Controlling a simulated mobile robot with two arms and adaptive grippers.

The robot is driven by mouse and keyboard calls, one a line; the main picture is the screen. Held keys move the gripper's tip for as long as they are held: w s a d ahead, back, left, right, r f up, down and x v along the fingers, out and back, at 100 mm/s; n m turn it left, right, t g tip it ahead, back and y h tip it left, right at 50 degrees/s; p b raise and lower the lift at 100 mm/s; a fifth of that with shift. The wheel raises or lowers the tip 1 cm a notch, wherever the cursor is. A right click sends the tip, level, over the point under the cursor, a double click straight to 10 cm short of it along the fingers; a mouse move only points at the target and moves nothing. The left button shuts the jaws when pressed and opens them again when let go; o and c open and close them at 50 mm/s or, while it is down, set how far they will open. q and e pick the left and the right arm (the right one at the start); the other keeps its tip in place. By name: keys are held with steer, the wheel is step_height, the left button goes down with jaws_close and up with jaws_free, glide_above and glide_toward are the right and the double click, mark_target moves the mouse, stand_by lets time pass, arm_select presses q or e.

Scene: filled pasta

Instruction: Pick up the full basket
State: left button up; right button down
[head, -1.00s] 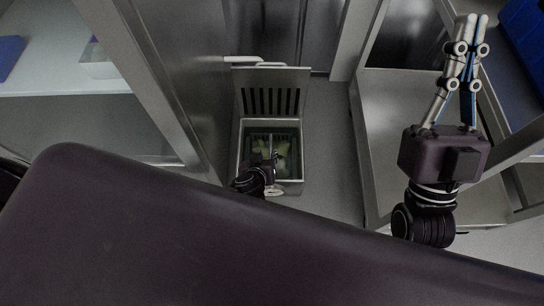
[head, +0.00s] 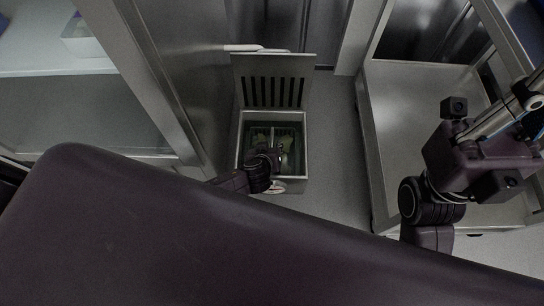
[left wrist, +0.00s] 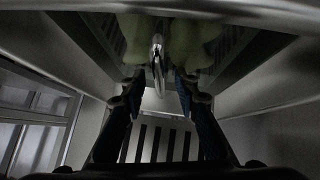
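The basket (head: 295,146) with pale filled pasta (head: 285,137) sits down inside an open metal box on the floor, in the middle of the head view. My left gripper (head: 274,155) is over the box's near part and hides some of the pasta. In the left wrist view, my left gripper (left wrist: 160,80) has its two fingers apart, with a thin shiny handle (left wrist: 158,62) between them. Pale pasta (left wrist: 190,42) shows beyond the fingertips. My right gripper (head: 522,108) is at the right edge of the head view, far from the basket, with its fingertips cut off.
The metal box (head: 242,140) has a raised slotted lid (head: 273,70) at its back. A steel cabinet wall stands close on its left. A metal cart (head: 415,110) stands to the right. Grey floor (head: 333,140) is clear between the box and cart.

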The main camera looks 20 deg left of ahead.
arm_select(q)
steer(key=shift+w+f, duration=0.35)
jaws_close()
steer(key=shift+r, duration=0.1)
